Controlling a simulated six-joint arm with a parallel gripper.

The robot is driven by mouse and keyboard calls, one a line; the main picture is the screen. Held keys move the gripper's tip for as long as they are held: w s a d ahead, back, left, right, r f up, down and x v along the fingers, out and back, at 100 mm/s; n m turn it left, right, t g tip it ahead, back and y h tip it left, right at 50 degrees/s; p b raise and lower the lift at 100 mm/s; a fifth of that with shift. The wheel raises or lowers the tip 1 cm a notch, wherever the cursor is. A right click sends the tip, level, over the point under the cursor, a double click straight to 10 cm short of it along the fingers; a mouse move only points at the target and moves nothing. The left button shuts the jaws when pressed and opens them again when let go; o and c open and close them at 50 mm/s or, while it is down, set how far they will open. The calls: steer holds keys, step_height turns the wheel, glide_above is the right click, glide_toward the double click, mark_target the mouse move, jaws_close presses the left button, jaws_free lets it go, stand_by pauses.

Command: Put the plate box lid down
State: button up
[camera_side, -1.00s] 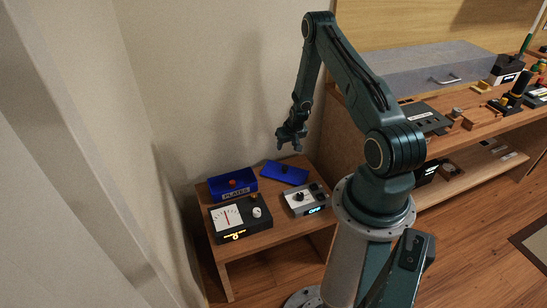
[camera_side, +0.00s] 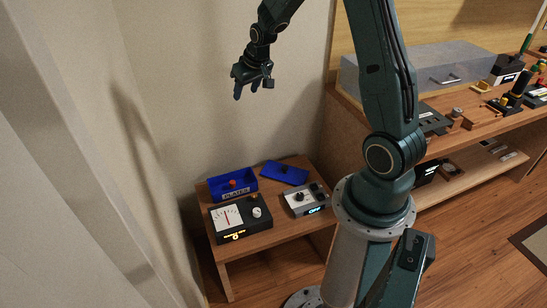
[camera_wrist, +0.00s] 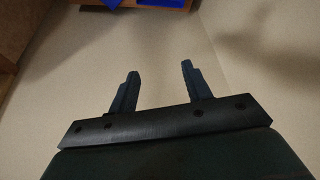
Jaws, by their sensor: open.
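The blue plate box (camera_side: 233,184), labelled PLATES, stands open on the small wooden table, with something orange-red inside it. Its blue lid (camera_side: 284,173) lies flat on the table to the right of the box, a dark knob on top. My gripper (camera_side: 247,90) is open and empty, high above the table near the wall. It is well clear of both box and lid. In the wrist view my open gripper (camera_wrist: 158,75) has nothing between its fingers. A blue patch of the lid or box is cut off at that view's top edge; I cannot tell which.
A black meter box (camera_side: 240,218) with a white dial stands in front of the plate box. A grey device (camera_side: 305,199) with a lit display stands to its right. A workbench (camera_side: 470,120) with a grey case (camera_side: 420,72) is at the right. The air around my gripper is free.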

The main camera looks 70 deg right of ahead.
steer(key=s+a+r+n, duration=0.1)
steer(key=s+a+r, duration=0.3)
steer(key=a+r, duration=0.3)
steer(key=s+a+r+n, duration=0.2)
steer(key=s+a+r, duration=0.2)
steer(key=a+r, duration=0.3)
steer(key=s+a+r+n+y, duration=0.1)
steer(key=s+a, duration=0.3)
steer(key=s, duration=0.4)
steer(key=s+a+r+n+t+y, duration=0.1)
steer(key=s+a+r, duration=0.1)
steer(key=s+a, duration=0.3)
steer(key=s, duration=0.2)
steer(key=shift+s, duration=0.35)
